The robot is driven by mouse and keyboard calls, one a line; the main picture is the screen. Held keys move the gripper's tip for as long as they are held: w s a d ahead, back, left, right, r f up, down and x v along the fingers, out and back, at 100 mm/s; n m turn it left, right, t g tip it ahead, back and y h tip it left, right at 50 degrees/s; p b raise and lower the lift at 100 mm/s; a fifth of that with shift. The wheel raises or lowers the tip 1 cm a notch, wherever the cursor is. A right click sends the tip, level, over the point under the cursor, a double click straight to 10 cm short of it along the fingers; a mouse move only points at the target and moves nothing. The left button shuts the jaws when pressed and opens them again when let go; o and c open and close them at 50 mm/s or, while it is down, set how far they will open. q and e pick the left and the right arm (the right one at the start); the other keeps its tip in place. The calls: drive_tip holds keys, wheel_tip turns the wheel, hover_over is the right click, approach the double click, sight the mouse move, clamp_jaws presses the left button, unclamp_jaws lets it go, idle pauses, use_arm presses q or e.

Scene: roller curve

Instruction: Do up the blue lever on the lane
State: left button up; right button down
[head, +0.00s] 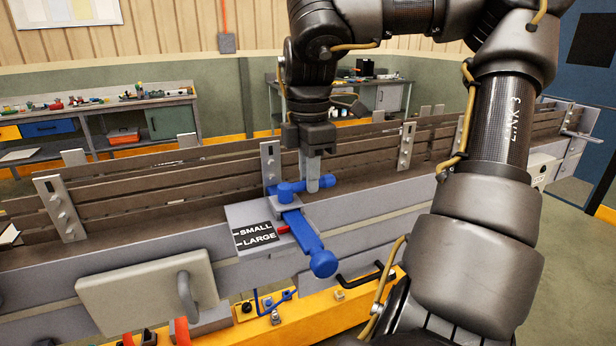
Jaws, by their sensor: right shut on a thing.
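The blue lever stands on a grey block on the side of the lane (150,257). Its short crossbar (287,192) with rounded ends is at the top, and a longer blue arm (303,236) slopes down toward me to a round knob (322,263). I cannot tell whether crossbar and arm are one piece. My right gripper (312,184) comes down from above and is shut on the crossbar; its fingers hide part of it. A black label (256,236) reads SMALL and LARGE, with a red pointer (283,229) beside LARGE. My left gripper is not in view.
Brown slatted rails (130,185) with upright grey brackets (60,209) run along the lane behind the lever. A yellow beam (310,312) with a black handle lies below in front. A grey panel (148,292) is at front left. Workbenches stand at the back.

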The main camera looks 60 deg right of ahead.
drive_tip(key=c, duration=1.3)
unclamp_jaws()
wheel_tip(320, 180, up, 11)
drive_tip(key=p, duration=0.2)
drive_tip(key=shift+d+f+p, duration=0.1)
drive_tip(key=shift+p, duration=0.2)
drive_tip(key=shift+w, duration=0.1)
